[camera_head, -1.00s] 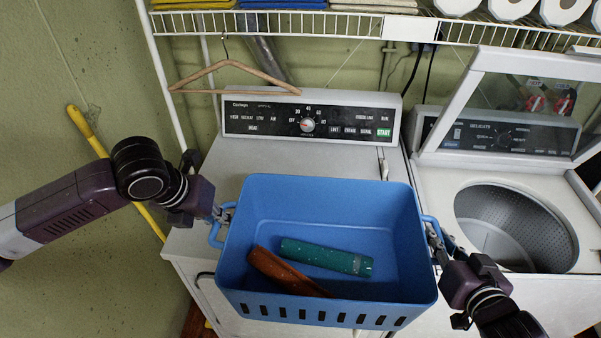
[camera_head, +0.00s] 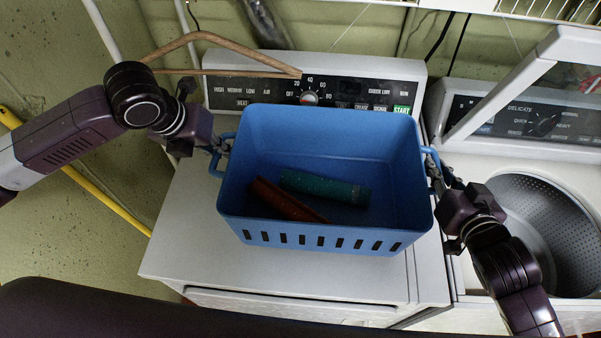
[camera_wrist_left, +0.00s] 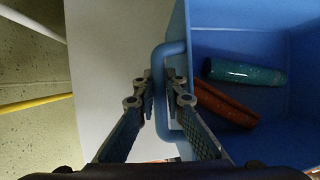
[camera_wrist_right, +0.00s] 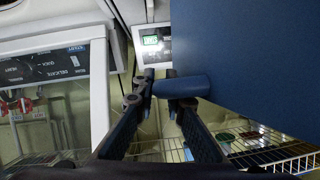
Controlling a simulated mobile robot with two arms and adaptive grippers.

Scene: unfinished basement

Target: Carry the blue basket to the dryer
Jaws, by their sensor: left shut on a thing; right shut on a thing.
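The blue basket (camera_head: 320,232) is held level between my two grippers, over the white dryer (camera_head: 185,240). A teal item (camera_head: 325,188) and a brown-red item (camera_head: 285,200) lie inside it. My left gripper (camera_head: 222,148) is shut on the basket's left handle, which shows between its fingers in the left wrist view (camera_wrist_left: 166,95). My right gripper (camera_head: 436,172) is shut on the right handle; the right wrist view shows that handle (camera_wrist_right: 182,86) between the fingers. I cannot tell whether the basket's underside touches the dryer top.
A washer with its lid raised and its drum (camera_head: 555,230) exposed stands to the right. A yellow pole (camera_head: 105,198) leans at the left wall. A wire shelf (camera_head: 540,12) is above.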

